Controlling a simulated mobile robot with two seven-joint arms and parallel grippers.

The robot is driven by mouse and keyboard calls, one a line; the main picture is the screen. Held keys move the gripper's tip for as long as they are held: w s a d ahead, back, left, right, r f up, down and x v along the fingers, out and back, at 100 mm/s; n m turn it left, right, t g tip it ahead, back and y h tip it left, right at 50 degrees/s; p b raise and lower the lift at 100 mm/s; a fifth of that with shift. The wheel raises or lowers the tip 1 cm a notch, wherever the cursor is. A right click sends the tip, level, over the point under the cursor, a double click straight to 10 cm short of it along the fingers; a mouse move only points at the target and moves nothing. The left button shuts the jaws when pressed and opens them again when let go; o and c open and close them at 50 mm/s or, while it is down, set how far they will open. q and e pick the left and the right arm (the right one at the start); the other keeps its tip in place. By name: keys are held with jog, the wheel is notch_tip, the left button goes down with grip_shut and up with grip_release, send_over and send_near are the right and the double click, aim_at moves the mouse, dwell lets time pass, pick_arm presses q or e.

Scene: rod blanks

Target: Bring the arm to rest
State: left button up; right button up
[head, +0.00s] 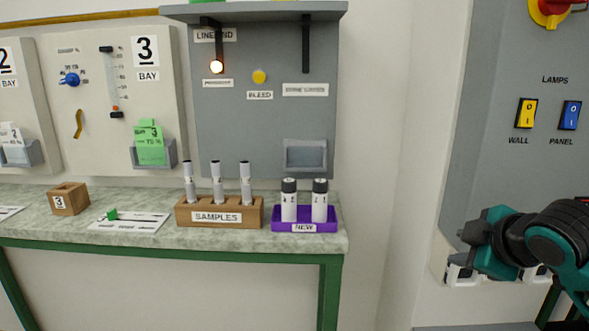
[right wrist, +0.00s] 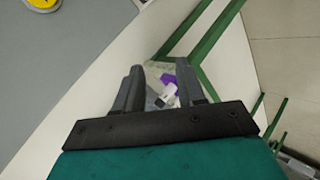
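My right arm, teal and black, comes in at the right edge of the head view, in front of the grey lamp panel and well right of the bench. Its gripper (head: 478,240) is apart from the bench things. In the right wrist view the two grey fingers of this gripper (right wrist: 159,78) stand apart. No held thing shows between them. My left gripper is not in view.
On the green-framed bench (head: 170,244) stand a wooden SAMPLES rack (head: 188,216) with three tubes, a purple NEW rack (head: 282,225) with two black-capped vials, and a small wooden block (head: 70,200). The grey lamp panel (head: 545,150) carries switches. Wall space between bench and panel is clear.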

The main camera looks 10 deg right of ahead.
jog(key=s+a+f+m+g+y, duration=0.1)
jog(key=s+a+f, duration=0.2)
jog(key=f, duration=0.3)
jog(key=s+a+f+m+g, duration=0.1)
jog(key=s+a+f, duration=0.15)
jog(key=f, duration=0.35)
jog(key=s+a+f+m+g+y, duration=0.1)
jog(key=s+a+f+m+g, duration=0.15)
jog(key=s+a+f, duration=0.45)
jog(key=s+a+f+m+g, duration=0.2)
jog(key=s+a+f+m, duration=0.25)
jog(key=s, duration=0.55)
pick_arm(q)
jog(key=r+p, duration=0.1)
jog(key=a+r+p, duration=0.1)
jog(key=p, duration=0.1)
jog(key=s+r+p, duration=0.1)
jog(key=p, duration=0.1)
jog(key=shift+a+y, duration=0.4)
pick_arm(e)
jog(key=w+a+f+n+t+y, duration=0.1)
jog(key=w+a+f+t, duration=0.2)
jog(key=w+t, duration=0.4)
jog(key=shift+w+a+f+y, duration=0.15)
jog(key=shift+w+f+y, duration=0.25)
jog(key=shift+w, duration=0.35)
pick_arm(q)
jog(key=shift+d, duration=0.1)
pick_arm(e)
jog(key=shift+r, duration=0.1)
